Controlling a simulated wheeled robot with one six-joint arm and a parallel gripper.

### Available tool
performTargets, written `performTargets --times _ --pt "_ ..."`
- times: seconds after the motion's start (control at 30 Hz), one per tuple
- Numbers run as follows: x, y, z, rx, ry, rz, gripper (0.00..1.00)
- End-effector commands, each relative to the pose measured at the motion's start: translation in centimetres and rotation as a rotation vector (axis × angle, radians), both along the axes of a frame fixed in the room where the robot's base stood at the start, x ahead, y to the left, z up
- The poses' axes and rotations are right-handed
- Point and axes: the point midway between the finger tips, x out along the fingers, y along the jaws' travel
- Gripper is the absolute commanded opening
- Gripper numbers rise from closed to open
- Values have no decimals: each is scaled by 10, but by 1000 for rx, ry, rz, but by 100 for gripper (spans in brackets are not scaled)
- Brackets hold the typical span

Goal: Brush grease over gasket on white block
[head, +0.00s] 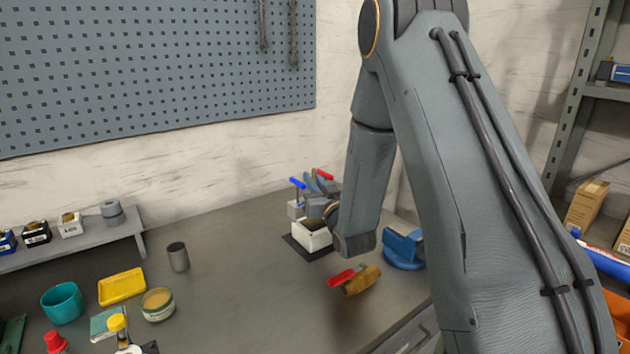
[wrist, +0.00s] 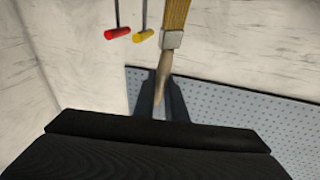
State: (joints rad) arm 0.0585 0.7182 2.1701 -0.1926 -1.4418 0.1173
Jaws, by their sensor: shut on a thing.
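My gripper (wrist: 160,90) is shut on a brush. A round open tin (head: 158,305) with tan contents stands at the bench's front left.
A brass valve with red lever (head: 360,283) and a blue tool (head: 404,249) lie close right of the block. A teal cup (head: 63,302), yellow tray (head: 122,286) and grey cylinder (head: 178,256) stand left. The bench middle is clear. A pegboard (head: 150,70) hangs behind.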

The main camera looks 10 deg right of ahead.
Motion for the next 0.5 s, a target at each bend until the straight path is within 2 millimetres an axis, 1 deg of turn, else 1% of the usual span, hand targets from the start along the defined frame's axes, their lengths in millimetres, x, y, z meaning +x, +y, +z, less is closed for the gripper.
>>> performTargets --times 0.5 --pt "-6 14 0 1 0 0 0"
